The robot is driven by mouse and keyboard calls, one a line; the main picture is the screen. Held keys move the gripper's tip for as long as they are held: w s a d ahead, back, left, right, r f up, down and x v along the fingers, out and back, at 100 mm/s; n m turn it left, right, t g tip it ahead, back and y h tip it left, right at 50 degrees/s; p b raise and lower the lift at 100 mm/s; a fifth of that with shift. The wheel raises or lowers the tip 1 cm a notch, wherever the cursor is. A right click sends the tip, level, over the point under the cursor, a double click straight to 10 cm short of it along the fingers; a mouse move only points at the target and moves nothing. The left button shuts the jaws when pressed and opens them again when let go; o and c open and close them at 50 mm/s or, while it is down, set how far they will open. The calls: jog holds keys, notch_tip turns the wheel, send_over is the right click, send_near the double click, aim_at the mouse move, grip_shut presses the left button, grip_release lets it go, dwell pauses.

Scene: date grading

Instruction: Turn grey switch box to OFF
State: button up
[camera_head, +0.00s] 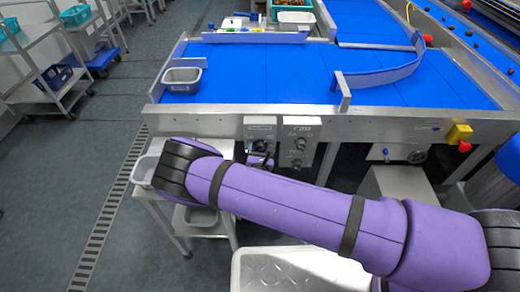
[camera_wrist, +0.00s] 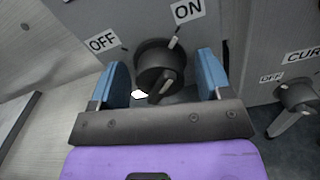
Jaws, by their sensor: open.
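The grey switch box (camera_wrist: 95,18) fills the upper left of the wrist view, with an OFF label left of its dark rotary knob (camera_wrist: 158,68) and an ON label right. The knob's raised bar leans up and right, roughly toward ON. My gripper (camera_wrist: 162,80) is open, its blue fingers on either side of the knob with gaps visible; contact cannot be told. In the head view the switch box (camera_head: 260,128) hangs on the table's front rail. My purple arm hides most of the gripper there.
A second box (camera_head: 300,135) with a knob (camera_wrist: 296,95) and its own OFF label is close on the right. A red-and-yellow button (camera_head: 459,133) is farther right. The blue table (camera_head: 265,75) lies above. A white tray (camera_head: 300,272) is below my arm.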

jog(key=c, duration=0.9)
jog(key=n, duration=1.3)
jog(key=shift+n, duration=0.3)
jog(key=shift+a+f+n, duration=0.1)
jog(key=shift+n, duration=2.1)
